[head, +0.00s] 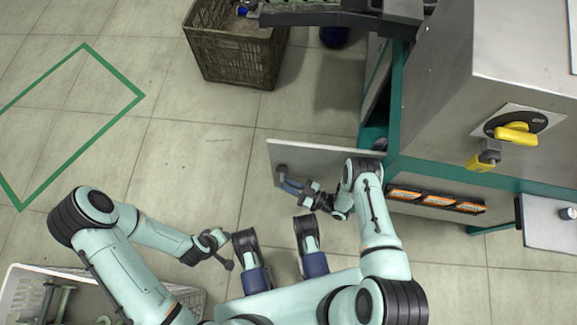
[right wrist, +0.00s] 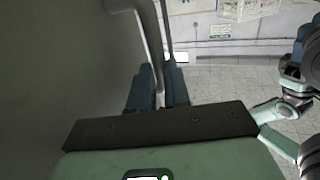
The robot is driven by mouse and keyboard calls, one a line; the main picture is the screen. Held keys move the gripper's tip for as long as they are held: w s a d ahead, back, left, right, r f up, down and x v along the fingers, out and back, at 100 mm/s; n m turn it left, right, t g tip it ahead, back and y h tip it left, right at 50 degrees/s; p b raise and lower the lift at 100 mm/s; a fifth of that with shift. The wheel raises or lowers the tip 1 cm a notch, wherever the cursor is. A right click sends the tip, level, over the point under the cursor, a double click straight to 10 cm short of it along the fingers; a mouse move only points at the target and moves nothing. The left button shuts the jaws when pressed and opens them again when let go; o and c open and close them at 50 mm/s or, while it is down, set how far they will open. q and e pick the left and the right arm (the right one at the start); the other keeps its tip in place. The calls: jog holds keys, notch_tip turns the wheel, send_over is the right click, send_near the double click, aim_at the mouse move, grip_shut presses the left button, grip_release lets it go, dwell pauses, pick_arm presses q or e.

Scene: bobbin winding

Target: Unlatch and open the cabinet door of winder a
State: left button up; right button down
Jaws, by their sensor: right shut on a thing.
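The cabinet door (head: 325,151) of the winder (head: 440,110) is a pale panel. It stands swung out to the left from the teal frame. A grey handle (head: 282,171) sits on its near face, and the bar handle (right wrist: 149,38) also shows in the right wrist view. My right gripper (head: 291,186) is at this handle, its blue fingers (right wrist: 158,85) shut around the bar. My left gripper (head: 225,252) hangs low at the left, away from the door; its jaws are too small to read. The latch cannot be made out.
A brown crate (head: 230,52) stands behind the door. A white bin (head: 30,285) with parts lies at lower left. A yellow rotary switch (head: 515,134) and orange labels (head: 438,200) are on the machine. The floor left of the door is clear, with a green outline (head: 85,48).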

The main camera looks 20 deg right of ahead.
jog(key=shift+s+d+f, duration=0.1)
jog(key=shift+s+d, duration=0.1)
jog(key=shift+s, duration=0.15)
jog(key=c, duration=1.1)
grip_release()
pick_arm(q)
jog(key=shift+d, duration=0.1)
pick_arm(e)
jog(key=shift+a, duration=0.1)
